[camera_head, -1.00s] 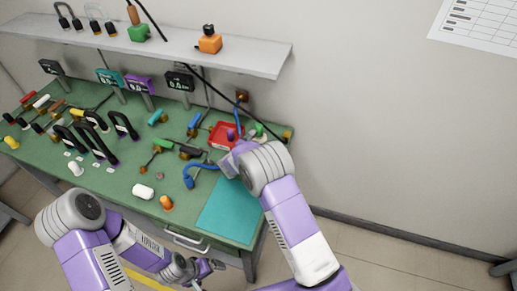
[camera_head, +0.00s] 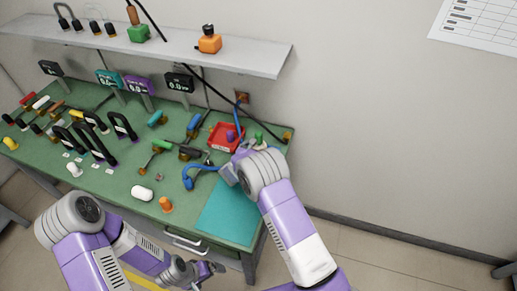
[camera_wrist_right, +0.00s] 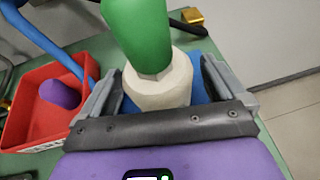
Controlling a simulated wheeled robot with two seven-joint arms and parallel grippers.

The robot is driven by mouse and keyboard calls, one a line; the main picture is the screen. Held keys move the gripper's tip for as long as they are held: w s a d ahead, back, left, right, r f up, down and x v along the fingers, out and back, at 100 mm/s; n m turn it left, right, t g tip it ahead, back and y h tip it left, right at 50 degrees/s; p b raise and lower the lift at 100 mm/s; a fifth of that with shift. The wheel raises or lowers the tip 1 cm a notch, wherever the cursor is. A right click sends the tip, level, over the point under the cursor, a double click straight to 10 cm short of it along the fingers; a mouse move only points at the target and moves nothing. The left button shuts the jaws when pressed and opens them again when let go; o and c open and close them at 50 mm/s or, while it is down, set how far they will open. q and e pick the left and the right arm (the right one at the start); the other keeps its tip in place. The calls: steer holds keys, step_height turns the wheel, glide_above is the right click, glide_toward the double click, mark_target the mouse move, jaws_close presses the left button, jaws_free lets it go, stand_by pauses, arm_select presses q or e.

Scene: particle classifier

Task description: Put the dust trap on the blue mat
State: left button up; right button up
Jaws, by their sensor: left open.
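The blue mat (camera_head: 228,212) lies flat and bare at the table's front right corner. I cannot be sure which object is the dust trap. My right gripper (camera_head: 236,160) is low over the table, behind the mat; its tips are mostly hidden in the head view. In the right wrist view, its open fingers (camera_wrist_right: 158,88) stand either side of a thing with a green top (camera_wrist_right: 140,35), a white collar (camera_wrist_right: 157,82) and blue behind it. The collar appears clear of both fingers. My left gripper (camera_head: 207,275) is open and empty, low in front of the table.
A red tray (camera_head: 224,137) with a purple item (camera_wrist_right: 59,95) stands beside my right gripper. A blue hooked tool (camera_head: 188,182), a white cylinder (camera_head: 142,193) and an orange knob (camera_head: 166,204) lie left of the mat. A shelf (camera_head: 190,60) overhangs the back.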

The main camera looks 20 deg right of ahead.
steer(key=shift+r, duration=0.25)
steer(key=p+v, duration=0.1)
steer(key=v, duration=1.1)
steer(key=shift+r+p, duration=0.1)
steer(key=shift+p, duration=0.25)
